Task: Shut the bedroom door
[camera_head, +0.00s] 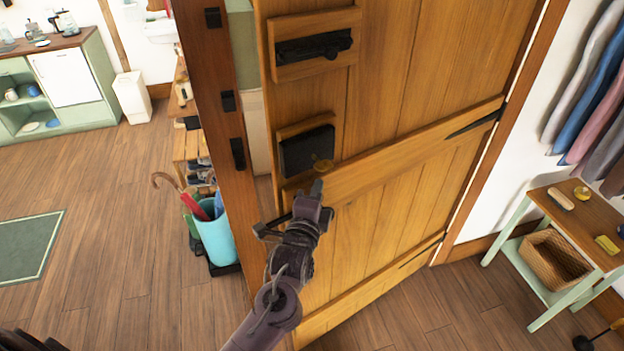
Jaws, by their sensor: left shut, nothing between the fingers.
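The bedroom door (385,75) is a plank door of orange-brown wood, standing ajar. Its free edge is on the left, apart from the dark wooden door post (215,80), with a gap between them. Dark strap hinges (474,125) are on its right side. It carries a black bolt (313,46) and, below that, a black lock box (307,151) with a small brass knob (322,166). My left gripper (317,188) is shut and empty, in front of the door just below the knob. I cannot tell whether it touches the door. My right gripper is not in view.
A turquoise umbrella bin (215,240) stands left of the post, beside a wooden shelf bench (182,145). A side table (575,225) with a basket (553,260) stands right of the door, under hanging clothes (590,75). The wooden floor at left is mostly clear.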

